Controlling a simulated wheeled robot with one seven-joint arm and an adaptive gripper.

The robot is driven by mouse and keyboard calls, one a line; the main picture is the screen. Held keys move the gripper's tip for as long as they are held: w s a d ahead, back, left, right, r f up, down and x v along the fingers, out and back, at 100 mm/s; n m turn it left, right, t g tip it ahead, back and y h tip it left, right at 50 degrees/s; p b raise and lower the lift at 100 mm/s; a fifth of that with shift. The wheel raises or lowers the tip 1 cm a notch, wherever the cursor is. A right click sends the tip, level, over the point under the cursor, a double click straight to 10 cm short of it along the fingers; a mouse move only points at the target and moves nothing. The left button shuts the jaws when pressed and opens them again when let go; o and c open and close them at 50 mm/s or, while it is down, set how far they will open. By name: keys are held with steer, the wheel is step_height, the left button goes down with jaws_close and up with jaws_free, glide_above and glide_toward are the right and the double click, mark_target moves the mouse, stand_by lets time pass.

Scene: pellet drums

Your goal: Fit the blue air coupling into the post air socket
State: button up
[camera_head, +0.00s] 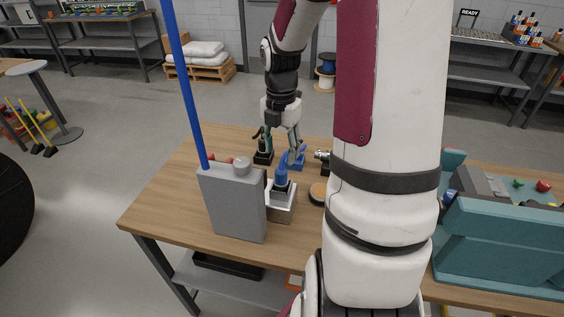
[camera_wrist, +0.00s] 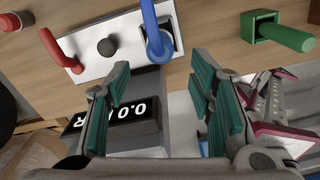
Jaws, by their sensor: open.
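In the head view a blue upright part (camera_head: 281,176) stands on a silver-and-dark unit on the table. Another small blue piece (camera_head: 294,163) lies just at my gripper (camera_head: 297,150). I cannot tell for sure which is the air coupling. In the wrist view a bent blue part (camera_wrist: 153,32) ends in a square grey seat on a white plate (camera_wrist: 98,58), beyond my fingertips. My gripper also shows in the wrist view (camera_wrist: 160,76), with teal pads wide apart and nothing between them. I cannot make out the post air socket with certainty.
A grey box (camera_head: 232,202) with a tall blue pole stands at the table's front left. A dark display box (camera_wrist: 118,122) reading zero sits under my left finger. A red hook (camera_wrist: 60,50) and green block (camera_wrist: 275,33) flank the plate. A teal fixture (camera_head: 505,245) fills the right.

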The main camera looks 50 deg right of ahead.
steer(key=shift+r, duration=0.8)
steer(key=s+a+r+m+t, duration=0.2)
steer(key=s+a+r+m, duration=0.2)
steer(key=a+m, duration=0.3)
steer(key=s+a+r+m+t, duration=0.1)
steer(key=s+a+r+m, duration=0.3)
steer(key=a+r+m, duration=0.3)
steer(key=s+a+r+m+t, duration=0.2)
steer(key=s+a+r+m, duration=0.2)
steer(key=a, duration=0.5)
step_height(320, 180, up, 2)
steer(key=m, duration=0.2)
steer(key=shift+s+a+m+t, duration=0.25)
steer(key=shift+m+t, duration=0.05)
steer(key=shift+m, duration=0.1)
steer(key=shift+r, duration=0.1)
steer(key=w+f+b, duration=0.3)
steer(key=w, duration=0.1)
steer(key=shift+w+f+b, duration=0.1)
steer(key=shift+f+b, duration=0.25)
